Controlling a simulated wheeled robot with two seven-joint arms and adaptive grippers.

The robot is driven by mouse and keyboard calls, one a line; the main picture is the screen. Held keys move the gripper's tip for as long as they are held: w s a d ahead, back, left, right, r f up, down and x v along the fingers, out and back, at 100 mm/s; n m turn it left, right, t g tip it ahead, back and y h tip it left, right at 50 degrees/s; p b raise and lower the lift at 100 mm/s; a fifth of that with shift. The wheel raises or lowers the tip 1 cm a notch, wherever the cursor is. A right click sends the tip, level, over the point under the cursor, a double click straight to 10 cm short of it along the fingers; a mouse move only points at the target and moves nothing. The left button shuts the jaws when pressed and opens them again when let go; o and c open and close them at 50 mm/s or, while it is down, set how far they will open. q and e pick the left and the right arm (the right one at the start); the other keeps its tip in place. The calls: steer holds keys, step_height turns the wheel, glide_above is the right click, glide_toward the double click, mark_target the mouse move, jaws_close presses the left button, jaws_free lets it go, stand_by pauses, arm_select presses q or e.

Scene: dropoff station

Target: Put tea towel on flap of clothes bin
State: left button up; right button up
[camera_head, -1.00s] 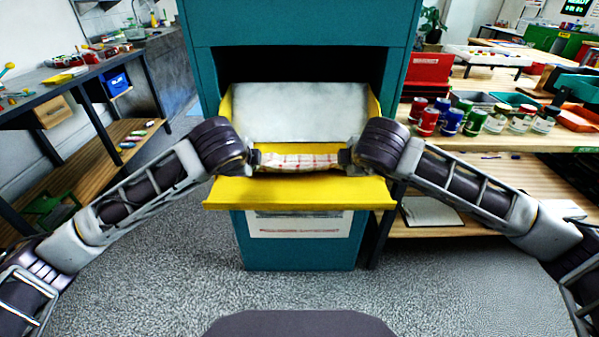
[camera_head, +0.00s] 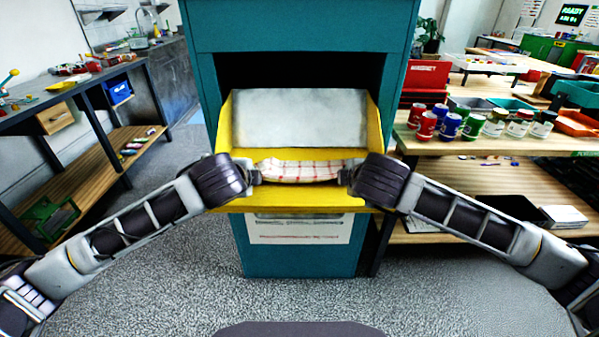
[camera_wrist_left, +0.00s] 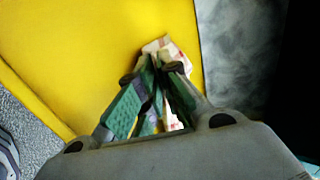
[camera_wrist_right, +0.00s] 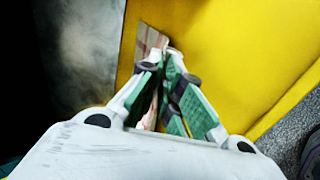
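The tea towel (camera_head: 302,170), white with a red check, is stretched as a rolled or folded strip across the yellow flap (camera_head: 285,200) of the teal clothes bin (camera_head: 300,30). My left gripper (camera_head: 257,177) is shut on its left end. My right gripper (camera_head: 345,177) is shut on its right end. In the left wrist view, towel cloth (camera_wrist_left: 165,45) shows between and beyond the closed fingers, over yellow. The right wrist view likewise shows cloth (camera_wrist_right: 150,42) at the fingers. I cannot tell whether the towel's underside touches the flap.
A grey-white panel (camera_head: 300,118) rises behind the flap inside the bin's dark opening. A table with several cans (camera_head: 450,125) and a red box (camera_head: 427,75) stands close on the right. A workbench (camera_head: 70,95) stands on the left. The floor in front is clear.

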arm_select(q)
steer(key=o, duration=0.7)
arm_select(e)
steer(key=o, duration=0.7)
